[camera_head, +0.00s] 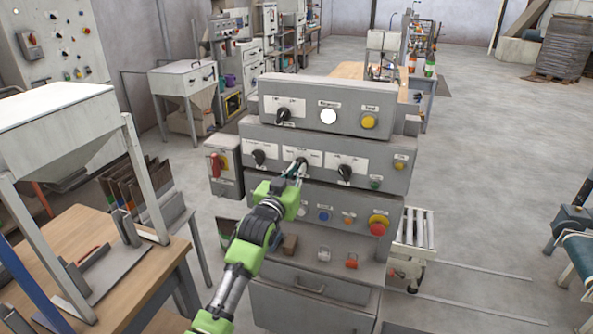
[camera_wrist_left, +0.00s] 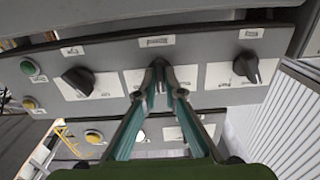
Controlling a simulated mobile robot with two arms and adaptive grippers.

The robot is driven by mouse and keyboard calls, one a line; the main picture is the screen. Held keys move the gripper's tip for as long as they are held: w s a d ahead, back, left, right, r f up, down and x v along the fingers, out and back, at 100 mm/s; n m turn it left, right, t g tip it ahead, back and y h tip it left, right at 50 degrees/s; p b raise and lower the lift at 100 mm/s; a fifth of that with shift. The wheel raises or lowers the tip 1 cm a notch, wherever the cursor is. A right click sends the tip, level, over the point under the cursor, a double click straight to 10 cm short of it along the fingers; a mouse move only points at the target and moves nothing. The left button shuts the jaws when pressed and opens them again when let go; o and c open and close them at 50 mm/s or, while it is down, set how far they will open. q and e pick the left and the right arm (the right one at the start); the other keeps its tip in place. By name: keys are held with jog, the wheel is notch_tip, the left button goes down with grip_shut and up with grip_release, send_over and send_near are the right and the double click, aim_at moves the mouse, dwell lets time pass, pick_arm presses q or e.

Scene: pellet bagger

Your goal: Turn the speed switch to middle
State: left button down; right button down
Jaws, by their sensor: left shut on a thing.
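My left gripper (camera_head: 299,170) reaches the middle knob (camera_head: 302,161) of three black rotary switches on the grey panel's middle row. Its fingertips are shut on this knob. In the left wrist view my left gripper (camera_wrist_left: 159,90) covers most of the knob, so its pointer direction cannot be told. The label lettering is too small to read, so I cannot confirm which switch is the speed switch. The other two black knobs of the row are the left one (camera_head: 258,157) and the right one (camera_head: 344,172). My right gripper is not in view.
Above is a panel with another black knob (camera_head: 283,114), a white lamp (camera_head: 328,116) and a yellow button (camera_head: 368,121). Below are a blue button (camera_head: 323,216) and a red emergency stop (camera_head: 378,225). A wooden table (camera_head: 130,262) stands left. Floor is open at right.

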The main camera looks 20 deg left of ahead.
pick_arm(q)
jog(key=shift+f, duration=0.1)
dwell(0.3)
jog(key=c, duration=2.1)
grip_release()
jog(key=shift+c, duration=0.2)
jog(key=shift+s, duration=0.1)
jog(key=s, duration=1.1)
jog(key=shift+s+a, duration=0.2)
jog(key=shift+s, duration=0.2)
jog(key=shift+f, duration=0.1)
